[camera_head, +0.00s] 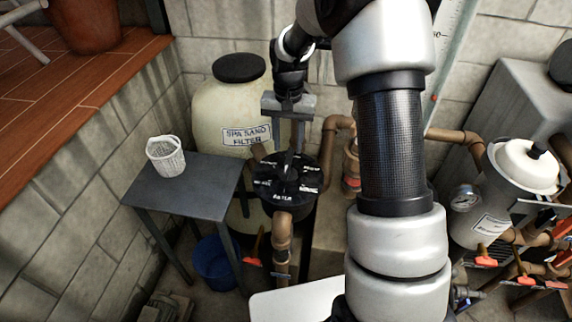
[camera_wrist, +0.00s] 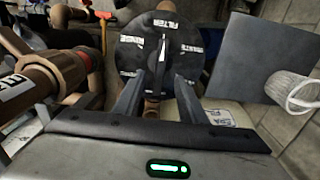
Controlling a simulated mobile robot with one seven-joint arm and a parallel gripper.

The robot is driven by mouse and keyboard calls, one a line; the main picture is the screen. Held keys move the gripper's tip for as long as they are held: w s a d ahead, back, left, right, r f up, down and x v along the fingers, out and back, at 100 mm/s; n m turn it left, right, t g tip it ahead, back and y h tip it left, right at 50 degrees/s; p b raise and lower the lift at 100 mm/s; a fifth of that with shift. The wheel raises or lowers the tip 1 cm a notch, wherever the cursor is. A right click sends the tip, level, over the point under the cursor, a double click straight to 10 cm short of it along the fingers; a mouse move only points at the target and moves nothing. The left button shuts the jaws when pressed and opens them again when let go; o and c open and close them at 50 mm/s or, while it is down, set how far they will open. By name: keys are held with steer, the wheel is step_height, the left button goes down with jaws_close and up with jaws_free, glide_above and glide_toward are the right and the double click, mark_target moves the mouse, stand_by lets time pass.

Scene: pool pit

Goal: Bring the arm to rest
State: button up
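My gripper (camera_head: 289,145) is just above the black round multiport valve (camera_head: 272,192) in front of the spa sand filter (camera_head: 215,112). In the wrist view my gripper (camera_wrist: 158,82) has its two fingers apart, with nothing clamped between them. The valve's dial (camera_wrist: 137,50) shows beyond the fingertips, with white labels around it. Its dark handle (camera_wrist: 161,62) lies in line with the gap between the fingers. I cannot tell whether the fingers touch the valve.
A grey table (camera_head: 196,184) with a white basket (camera_head: 165,157) stands left of the valve. A blue bucket (camera_head: 212,262) is on the floor below. Brown pipes (camera_head: 282,235) run by the valve. At the right are a white-lidded canister (camera_head: 522,165), a gauge (camera_head: 464,197) and red-handled valves.

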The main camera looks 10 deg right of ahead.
steer(key=s+r+n+t+p, duration=0.1)
steer(key=s+r+t, duration=0.1)
steer(key=s+r, duration=0.55)
steer(key=s+r+n+t, duration=0.1)
steer(key=s+r, duration=0.4)
steer(key=r, duration=0.6)
steer(key=s+r+n+t, duration=0.1)
steer(key=s+r, duration=0.1)
steer(key=s, duration=0.5)
steer(key=s+r+n+t, duration=0.1)
steer(key=s+r, duration=0.2)
steer(key=s, duration=0.4)
steer(key=shift+s+n+t+p, duration=0.25)
steer(key=shift+n+t+p, duration=0.05)
steer(key=shift+p, duration=0.15)
steer(key=shift+c, duration=0.5)
